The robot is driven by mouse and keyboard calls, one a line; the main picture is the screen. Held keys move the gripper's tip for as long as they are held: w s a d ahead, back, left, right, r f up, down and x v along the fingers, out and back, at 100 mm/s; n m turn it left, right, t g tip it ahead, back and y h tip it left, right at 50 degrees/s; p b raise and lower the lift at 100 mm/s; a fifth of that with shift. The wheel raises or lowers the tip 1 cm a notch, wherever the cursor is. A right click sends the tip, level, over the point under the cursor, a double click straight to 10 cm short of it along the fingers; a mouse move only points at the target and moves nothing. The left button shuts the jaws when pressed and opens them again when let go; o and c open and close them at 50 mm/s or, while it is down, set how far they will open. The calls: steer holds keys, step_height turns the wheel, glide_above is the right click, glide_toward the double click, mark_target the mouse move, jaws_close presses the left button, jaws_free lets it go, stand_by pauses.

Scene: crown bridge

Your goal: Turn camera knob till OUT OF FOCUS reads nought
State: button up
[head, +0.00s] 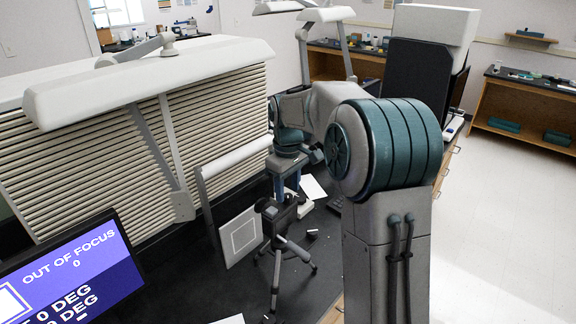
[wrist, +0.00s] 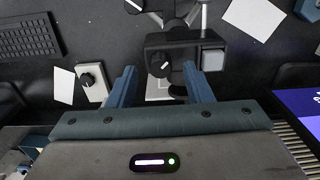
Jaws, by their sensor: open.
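The screen (head: 70,270) at lower left in the head view reads OUT OF FOCUS 0. The dark camera (head: 270,209) stands on a tripod on the black bench. In the wrist view the camera body (wrist: 183,43) is a dark box at upper middle. Its round knob (wrist: 160,64) carries a white pointer mark, tilted. My gripper (wrist: 160,75) is open, with a blue finger on either side of the knob in the picture and apart from it. In the head view my gripper (head: 287,188) is just above and behind the camera; its fingertips are partly hidden.
A white box with another dark knob (wrist: 88,80) lies left of my gripper, near a keyboard (wrist: 28,38). A square target panel (head: 241,236) stands left of the tripod. A slatted panel (head: 130,150) fills the left side. The floor at right is clear.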

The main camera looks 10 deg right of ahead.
mark_target(288, 195)
step_height(288, 195, up, 12)
steer(key=shift+r, duration=0.2)
stand_by(0.4)
steer(key=s+f+m+t, duration=0.1)
steer(key=s+f+m, duration=0.2)
steer(key=s, duration=1.1)
steer(key=s+f+m+t, duration=0.2)
steer(key=s+f+m, duration=0.2)
steer(key=s+f, duration=0.4)
steer(key=s, duration=0.6)
steer(key=shift+f+t, duration=0.3)
steer(key=shift+f, duration=0.05)
